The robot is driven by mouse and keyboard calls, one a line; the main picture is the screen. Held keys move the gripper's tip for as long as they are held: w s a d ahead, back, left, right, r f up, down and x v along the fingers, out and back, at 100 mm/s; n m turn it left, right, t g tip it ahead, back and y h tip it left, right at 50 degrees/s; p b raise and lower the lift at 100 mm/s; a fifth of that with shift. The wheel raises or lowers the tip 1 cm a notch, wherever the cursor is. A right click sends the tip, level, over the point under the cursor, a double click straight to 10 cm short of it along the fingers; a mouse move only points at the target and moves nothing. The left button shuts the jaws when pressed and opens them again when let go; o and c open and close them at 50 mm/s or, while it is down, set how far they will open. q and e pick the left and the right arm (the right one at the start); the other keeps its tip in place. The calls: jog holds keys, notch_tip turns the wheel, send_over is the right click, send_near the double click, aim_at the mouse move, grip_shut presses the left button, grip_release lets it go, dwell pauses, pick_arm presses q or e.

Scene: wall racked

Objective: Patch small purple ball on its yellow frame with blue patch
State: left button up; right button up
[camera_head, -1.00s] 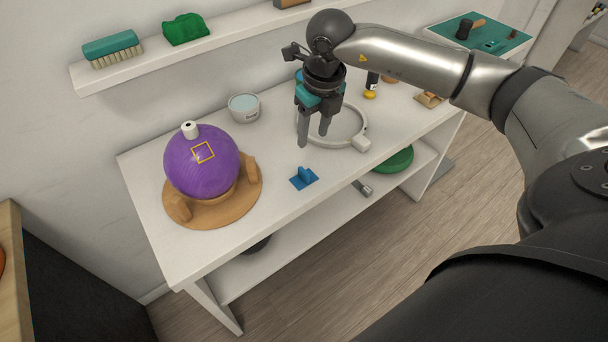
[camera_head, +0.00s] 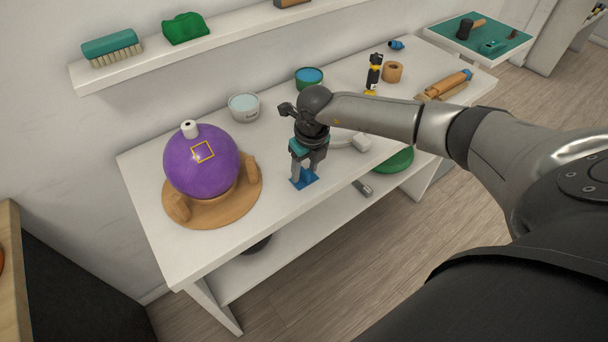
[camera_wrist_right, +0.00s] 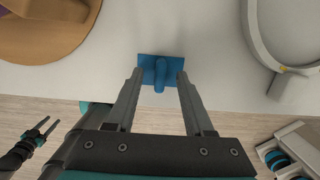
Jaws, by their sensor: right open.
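The purple ball (camera_head: 190,172) sits on a round wooden stand (camera_head: 215,212) at the left of the white table. A thin yellow square frame (camera_head: 203,143) is marked on its upper front. The blue patch (camera_wrist_right: 148,65), a flat piece with a raised grip, lies near the table's front edge. My right gripper (camera_head: 305,180) is low over the patch. In the right wrist view its open fingers (camera_wrist_right: 160,77) are on either side of the patch's grip, with gaps visible. My left gripper (camera_wrist_right: 45,126) shows small at the lower left there, its two fingers apart and empty.
A white ring clamp (camera_head: 361,143) is just right of my right gripper. A wall shelf (camera_head: 235,38) runs above. The table between stand and patch is clear.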

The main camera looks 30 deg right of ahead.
jog(key=shift+f, duration=0.4)
grip_shut()
dwell(0.4)
